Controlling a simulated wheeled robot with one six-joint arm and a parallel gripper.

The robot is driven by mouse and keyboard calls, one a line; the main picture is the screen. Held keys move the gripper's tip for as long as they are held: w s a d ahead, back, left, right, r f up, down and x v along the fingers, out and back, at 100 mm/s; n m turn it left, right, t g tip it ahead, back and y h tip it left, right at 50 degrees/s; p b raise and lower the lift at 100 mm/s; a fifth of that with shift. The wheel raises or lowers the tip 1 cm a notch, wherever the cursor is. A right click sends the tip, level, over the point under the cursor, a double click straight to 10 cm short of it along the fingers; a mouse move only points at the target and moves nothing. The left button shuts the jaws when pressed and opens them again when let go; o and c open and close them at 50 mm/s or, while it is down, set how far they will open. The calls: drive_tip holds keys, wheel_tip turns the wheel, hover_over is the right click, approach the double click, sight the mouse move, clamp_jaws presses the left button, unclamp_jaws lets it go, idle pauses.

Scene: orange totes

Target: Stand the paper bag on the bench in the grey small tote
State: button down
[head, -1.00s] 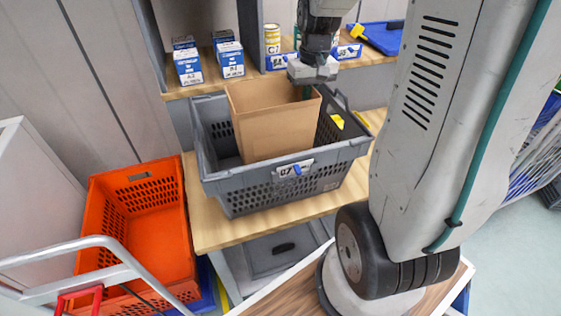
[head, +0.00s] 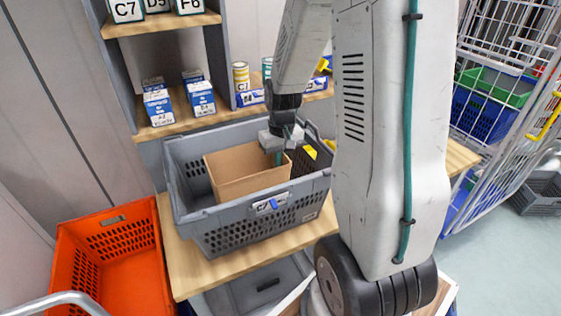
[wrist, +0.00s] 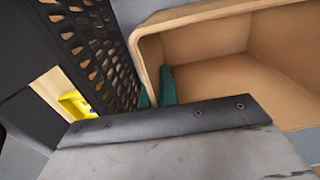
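The brown open-topped paper bag (head: 248,186) is inside the grey small tote (head: 262,232) on the wooden bench (head: 182,262). It looks upright, with its lower part hidden behind the tote's front wall. My gripper (head: 279,157) points down at the bag's right rim. In the wrist view one teal finger is inside the bag (wrist: 225,80) and a sliver of teal shows outside its wall, so my gripper appears shut on that wall. Whether the bag's base touches the tote floor is hidden.
An orange tote (head: 125,265) stands low at the left. A wire cage trolley (head: 500,110) stands at the right. Free room inside the tote shows left of the bag.

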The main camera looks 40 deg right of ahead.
drive_tip(key=c, duration=1.7)
unclamp_jaws()
drive_tip(key=shift+f, duration=0.1)
wheel_tip(320, 180, up, 12)
drive_tip(key=s+a+r+n, duration=0.1)
drive_tip(key=s+a+r, duration=0.1)
drive_tip(key=s+a, duration=0.3)
drive_tip(key=s+a+r+n, duration=0.1)
drive_tip(key=s+a+r, duration=0.2)
drive_tip(key=s+a, duration=0.3)
drive_tip(key=s+a+r+n+t, duration=0.1)
drive_tip(key=s+a+r, duration=0.2)
drive_tip(key=s+a, duration=0.2)
drive_tip(key=shift+s+a+r, duration=0.15)
drive_tip(key=shift+s, duration=0.6)
drive_tip(key=shift+s+a+r, duration=0.1)
drive_tip(key=shift+s+a, duration=0.05)
drive_tip(key=shift+s, duration=0.6)
